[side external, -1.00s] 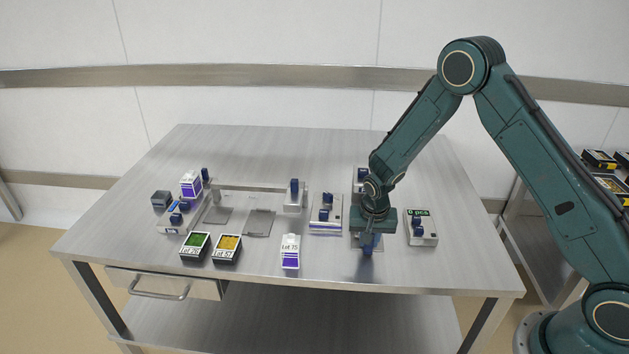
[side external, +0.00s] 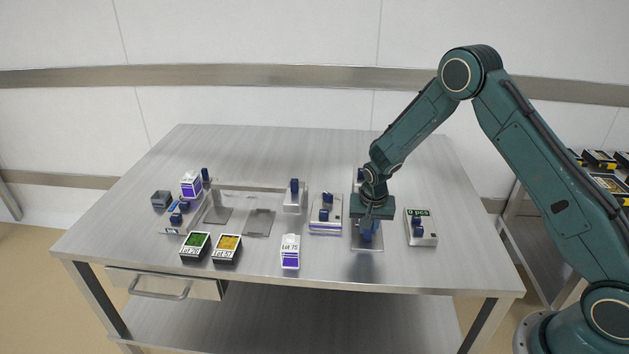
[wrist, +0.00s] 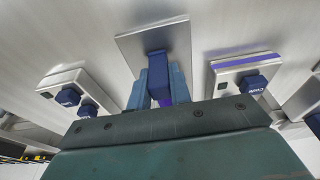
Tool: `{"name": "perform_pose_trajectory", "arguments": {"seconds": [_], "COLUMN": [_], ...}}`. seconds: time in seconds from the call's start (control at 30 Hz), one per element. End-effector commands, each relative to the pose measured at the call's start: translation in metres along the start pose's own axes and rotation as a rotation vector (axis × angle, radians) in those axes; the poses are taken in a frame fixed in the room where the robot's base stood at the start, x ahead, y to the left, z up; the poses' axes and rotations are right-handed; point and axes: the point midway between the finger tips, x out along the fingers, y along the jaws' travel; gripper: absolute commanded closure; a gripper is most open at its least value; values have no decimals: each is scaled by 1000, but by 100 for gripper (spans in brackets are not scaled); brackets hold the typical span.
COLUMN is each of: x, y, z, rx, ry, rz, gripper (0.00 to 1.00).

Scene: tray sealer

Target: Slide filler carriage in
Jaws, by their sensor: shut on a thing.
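My gripper (side external: 369,232) points down over the right part of the table. It is shut on a blue block-shaped handle, which I take to be the filler carriage's handle (wrist: 157,65). In the wrist view the two blue-grey fingers stand on either side of this handle. A flat metal plate (side external: 367,246) lies under the handle; its bare part also shows in the wrist view (wrist: 140,42). The station's rear part, with a blue knob (side external: 361,174), is partly hidden behind my wrist. How far the carriage sits inside cannot be told.
A unit with blue knobs and a display (side external: 421,228) stands close on the right. A unit with blue knobs and a purple stripe (side external: 325,228) stands close on the left. The Lot 75 box (side external: 290,259) and two lot trays lie further left. The table's front right is clear.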

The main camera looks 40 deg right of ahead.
Motion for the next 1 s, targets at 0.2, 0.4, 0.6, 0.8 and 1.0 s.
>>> {"name": "perform_pose_trajectory", "arguments": {"seconds": [0.2,0.4,0.6,0.8,1.0], "x": [2,4,5,5,5], "y": [0,0,0,0,0], "z": [-12,-21,-27,-28,-27], "rx": [0,1,1,0,0], "ry": [2,1,2,2,1], "rz": [-2,-1,-2,-2,-1], "gripper": [96,96,96,96,60]}}
